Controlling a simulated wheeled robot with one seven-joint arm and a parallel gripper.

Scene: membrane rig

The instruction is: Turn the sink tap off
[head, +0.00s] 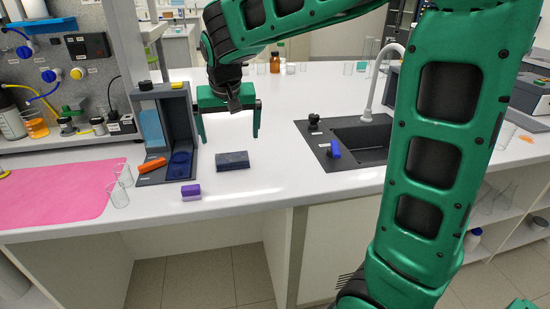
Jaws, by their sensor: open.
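The dark sink (362,140) is set into the white bench right of centre, partly hidden by my green arm. A white curved tap spout (390,62) rises at its back. On the sink's left ledge are a black knob (314,122) and, nearer the front, a blue lever (335,149) on a dark base, each beside a small label too small to read. I cannot tell whether water runs. My gripper (230,138) is open and empty, pointing down above the bench, well left of the sink and apart from both controls.
A grey-blue block (233,161) and a purple block (191,192) lie on the bench below my gripper. A grey open unit (180,130), an orange item (152,165), glass beakers (119,192) and a pink mat (60,195) are left. The bench between gripper and sink is clear.

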